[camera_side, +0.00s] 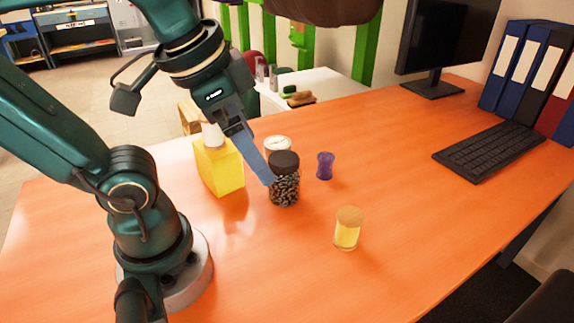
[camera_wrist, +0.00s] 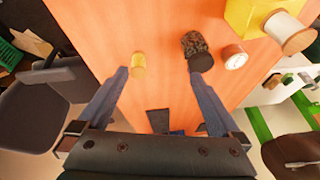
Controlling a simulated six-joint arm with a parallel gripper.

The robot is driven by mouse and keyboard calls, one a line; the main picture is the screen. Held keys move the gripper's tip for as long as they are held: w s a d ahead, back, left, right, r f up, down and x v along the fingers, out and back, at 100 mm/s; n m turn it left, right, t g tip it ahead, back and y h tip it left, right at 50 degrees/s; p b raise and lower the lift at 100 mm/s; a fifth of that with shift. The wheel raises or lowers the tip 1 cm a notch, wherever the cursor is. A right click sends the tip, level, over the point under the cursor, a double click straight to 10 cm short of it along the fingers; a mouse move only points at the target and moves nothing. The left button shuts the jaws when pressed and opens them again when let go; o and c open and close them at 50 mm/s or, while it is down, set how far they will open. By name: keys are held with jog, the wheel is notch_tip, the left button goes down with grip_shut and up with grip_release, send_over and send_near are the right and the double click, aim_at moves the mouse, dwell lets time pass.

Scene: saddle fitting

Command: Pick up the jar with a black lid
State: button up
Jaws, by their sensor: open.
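The jar with a black lid (camera_side: 285,190) stands upright on the orange table, its clear body filled with dark speckled contents. It also shows in the wrist view (camera_wrist: 196,44), right of centre, its lid just beyond the tip of the right finger. My gripper (camera_wrist: 158,73) is open and empty, its two blue fingers spread wide. In the side view, one finger of my gripper (camera_side: 267,181) points down and ends at the jar's left side, overlapping it; I cannot tell whether they touch. The other finger is not clearly visible there.
A white-lidded jar (camera_side: 278,144) stands close behind the jar. A yellow bottle (camera_side: 219,167) is to its left, a purple container (camera_side: 325,166) to its right. A keyboard (camera_side: 488,148) lies far right. The table's front middle is clear.

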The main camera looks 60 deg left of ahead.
aim_at(285, 185)
jog(key=w+a+r+m+t+y, duration=0.1)
jog(key=w+m+y, duration=0.4)
jog(key=m, duration=0.6)
jog(key=w+a+m+t+y, duration=0.1)
jog(key=w+m+y, duration=0.1)
jog(key=m+y, duration=0.7)
jog(key=f, duration=0.5)
jog(key=f+m+h, duration=0.1)
jog(key=f, duration=0.3)
jog(key=f+h, duration=0.1)
jog(key=f, duration=0.4)
jog(key=shift+a+f+g, duration=0.3)
jog(key=shift+a+f, duration=0.05)
jog(key=shift+w+a+f, duration=0.15)
jog(key=shift+a+f, duration=0.05)
jog(key=x, duration=0.6)
jog(key=shift+d+f, duration=0.1)
jog(key=shift+h, duration=0.3)
jog(key=shift+x, duration=2.8)
jog(key=shift+c, duration=0.3)
